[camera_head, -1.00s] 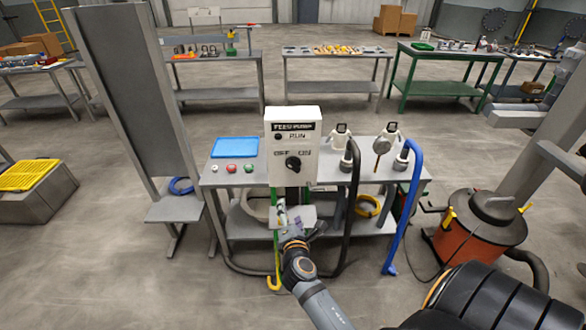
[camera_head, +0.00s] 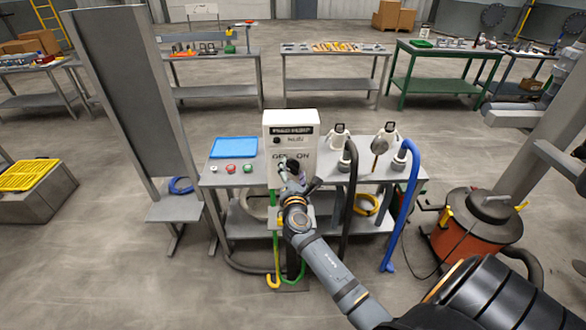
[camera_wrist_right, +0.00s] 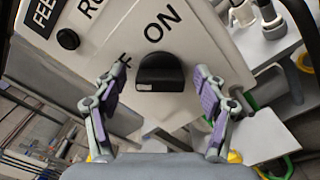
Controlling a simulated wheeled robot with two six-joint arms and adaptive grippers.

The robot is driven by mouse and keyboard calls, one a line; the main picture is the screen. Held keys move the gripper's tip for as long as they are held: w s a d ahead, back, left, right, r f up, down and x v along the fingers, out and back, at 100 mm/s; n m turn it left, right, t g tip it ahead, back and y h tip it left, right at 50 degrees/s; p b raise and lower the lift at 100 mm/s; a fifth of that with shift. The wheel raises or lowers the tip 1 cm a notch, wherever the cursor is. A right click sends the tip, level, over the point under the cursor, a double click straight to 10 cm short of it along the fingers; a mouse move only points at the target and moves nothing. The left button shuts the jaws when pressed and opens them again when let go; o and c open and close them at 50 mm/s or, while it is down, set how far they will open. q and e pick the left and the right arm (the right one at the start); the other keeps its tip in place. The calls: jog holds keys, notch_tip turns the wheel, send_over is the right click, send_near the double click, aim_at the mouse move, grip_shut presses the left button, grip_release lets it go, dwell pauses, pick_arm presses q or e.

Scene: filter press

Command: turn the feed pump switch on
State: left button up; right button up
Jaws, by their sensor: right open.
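The feed pump box (camera_head: 291,129) is a white panel standing at the front of the grey work table. Its black rotary switch knob shows in the right wrist view (camera_wrist_right: 161,72), below the word ON and beside the partly hidden OFF label. My right gripper (camera_head: 292,172) is in front of the knob, which it mostly covers in the head view. In the right wrist view my right gripper (camera_wrist_right: 158,95) is open, with one purple-padded finger on each side of the knob. The fingers appear apart from it. My left gripper is not in view.
A small round black button or lamp (camera_wrist_right: 68,39) sits on the panel near the RUN label. A blue tray (camera_head: 234,147) and coloured buttons are left of the box. Black and blue hoses (camera_head: 404,210) hang at right, near an orange vacuum (camera_head: 478,236).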

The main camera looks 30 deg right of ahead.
jog(key=c, duration=1.2)
jog(key=shift+o, duration=0.2)
jog(key=shift+f, duration=0.1)
jog(key=m+b, duration=0.3)
jog(key=shift+d+f, duration=0.1)
jog(key=shift+f, duration=0.15)
jog(key=m+b, duration=0.4)
jog(key=m, duration=0.1)
jog(key=shift+f+m+b, duration=0.1)
jog(key=shift+m+b, duration=0.2)
jog(key=shift+b, duration=0.05)
jog(key=m+b, duration=0.4)
jog(key=m, duration=0.1)
jog(key=shift+f, duration=0.15)
jog(key=shift+m+b, duration=1.5)
jog(key=shift+m, duration=0.6)
